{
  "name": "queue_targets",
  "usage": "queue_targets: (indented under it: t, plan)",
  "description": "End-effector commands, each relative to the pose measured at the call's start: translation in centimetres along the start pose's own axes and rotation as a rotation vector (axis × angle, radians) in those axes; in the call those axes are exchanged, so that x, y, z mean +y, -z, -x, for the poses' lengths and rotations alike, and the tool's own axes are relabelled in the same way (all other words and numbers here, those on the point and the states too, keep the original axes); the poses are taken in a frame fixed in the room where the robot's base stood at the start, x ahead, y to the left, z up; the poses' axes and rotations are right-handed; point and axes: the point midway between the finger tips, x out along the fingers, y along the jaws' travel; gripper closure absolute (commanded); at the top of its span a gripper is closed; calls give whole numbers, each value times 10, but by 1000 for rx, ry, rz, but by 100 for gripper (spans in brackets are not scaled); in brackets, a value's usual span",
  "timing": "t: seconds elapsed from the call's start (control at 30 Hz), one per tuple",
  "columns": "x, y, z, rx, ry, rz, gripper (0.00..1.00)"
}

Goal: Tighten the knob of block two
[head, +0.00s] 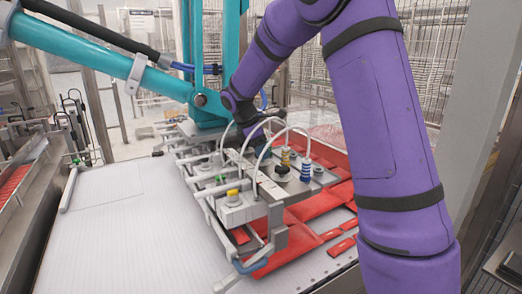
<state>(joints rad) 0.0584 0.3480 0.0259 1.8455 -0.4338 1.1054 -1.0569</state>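The vacuum picker head (262,190) is a grey metal frame with several blocks, white hoses and suction cups, and it hangs low over red packets. A block at its front left carries a yellow knob (233,194). A dark round knob (282,170) sits on the plate to the right. No block number is readable, so I cannot tell which is block two. My purple arm comes in from the right, and my dark gripper (246,112) is above the far part of the head, by the hoses. Its fingers are too small and dark to read.
Teal picker arms (100,55) reach down to the head from the upper left. Red packets (310,208) lie under and right of the head. The white conveyor belt (110,230) is clear at left. A wire fence (435,60) stands behind.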

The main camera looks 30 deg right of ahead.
Motion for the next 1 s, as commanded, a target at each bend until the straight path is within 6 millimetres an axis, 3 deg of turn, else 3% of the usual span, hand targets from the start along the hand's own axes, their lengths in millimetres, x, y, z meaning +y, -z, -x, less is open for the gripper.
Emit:
queue_targets:
  t: [1.0]
  plan:
    - [4,-2,0,2,369,-893,80]
